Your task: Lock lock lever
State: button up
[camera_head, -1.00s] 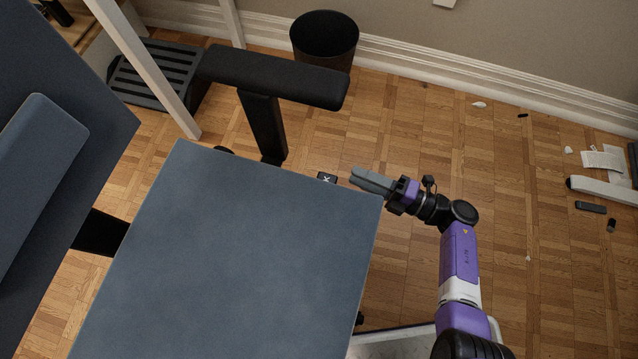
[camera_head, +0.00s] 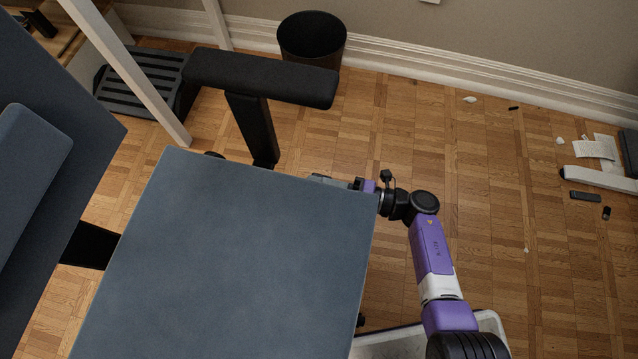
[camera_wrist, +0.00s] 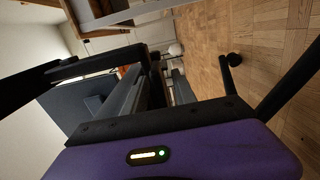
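The office chair's blue-grey seat (camera_head: 250,250) fills the middle of the head view. The lock lever is not clearly visible now in that view; my gripper and the seat's edge cover its place. My gripper (camera_head: 322,180) is at the seat's far right corner, with its fingers low beside the far edge and partly hidden by the seat. In the wrist view my gripper (camera_wrist: 158,76) has its two grey fingers apart, with a gap between them. A dark shape shows in that gap, but I cannot tell whether it is the lever or whether anything touches it.
A black armrest (camera_head: 262,77) stands beyond the seat, and the backrest (camera_head: 50,150) is at left. A black bin (camera_head: 312,38) stands by the wall. Papers (camera_head: 595,150) and small items lie on the floor at right. The floor between is mostly clear.

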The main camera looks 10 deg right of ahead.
grip_shut()
dwell(1.4)
